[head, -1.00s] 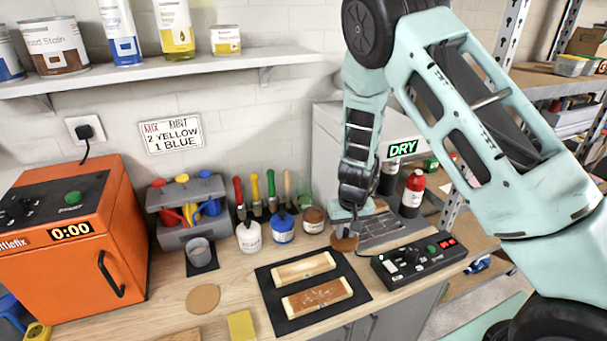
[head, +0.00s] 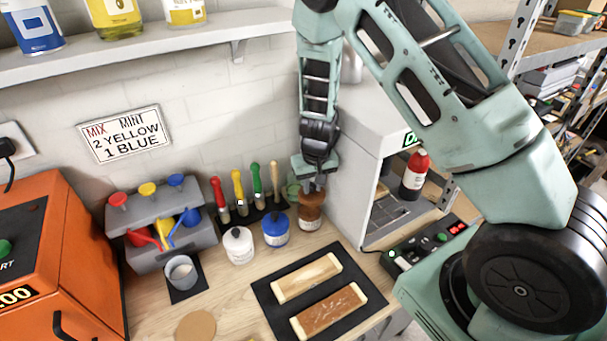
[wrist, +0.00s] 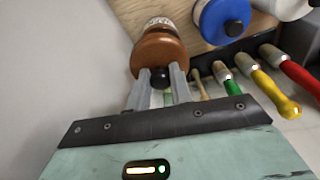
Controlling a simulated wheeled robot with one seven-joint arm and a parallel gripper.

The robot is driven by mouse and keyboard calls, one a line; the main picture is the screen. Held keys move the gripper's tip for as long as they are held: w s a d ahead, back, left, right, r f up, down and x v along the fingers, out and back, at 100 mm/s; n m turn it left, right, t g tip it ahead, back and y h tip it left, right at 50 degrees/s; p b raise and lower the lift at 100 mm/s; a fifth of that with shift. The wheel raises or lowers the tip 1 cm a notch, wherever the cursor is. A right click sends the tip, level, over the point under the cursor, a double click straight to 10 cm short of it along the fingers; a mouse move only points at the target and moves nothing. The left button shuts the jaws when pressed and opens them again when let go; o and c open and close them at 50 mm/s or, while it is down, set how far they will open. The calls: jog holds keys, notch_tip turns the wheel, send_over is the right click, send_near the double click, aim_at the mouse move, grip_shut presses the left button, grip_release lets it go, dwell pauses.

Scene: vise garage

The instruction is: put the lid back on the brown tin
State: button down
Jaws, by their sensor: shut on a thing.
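The brown tin (head: 309,222) stands upright on the workbench, right of the blue tin (head: 276,231). My gripper (head: 312,186) is directly above it, pointing down. In the wrist view my gripper (wrist: 160,76) is shut on the black knob of the brown lid (wrist: 159,52). The lid (head: 312,199) is over the tin's mouth and hides it. The tin's pale label (wrist: 160,24) shows just beyond the lid in the wrist view. I cannot tell whether the lid is seated or slightly above the rim.
A white tin (head: 239,246) stands left of the blue one. Brushes (head: 240,192) stand in a row behind. The drying cabinet (head: 350,165) is close on the right. A black mat (head: 294,266) with two wood blocks lies in front.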

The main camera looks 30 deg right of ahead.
aim_at(311, 193)
jog(key=shift+w, duration=0.5)
jog(key=shift+f+b, duration=2.75)
jog(key=shift+f, duration=0.45)
jog(key=shift+f+b, duration=0.15)
jog(key=shift+b, duration=0.25)
jog(key=c, duration=0.7)
grip_release()
jog(key=shift+r, duration=0.2)
jog(key=shift+r+p, duration=2.85)
jog(key=shift+r, duration=0.5)
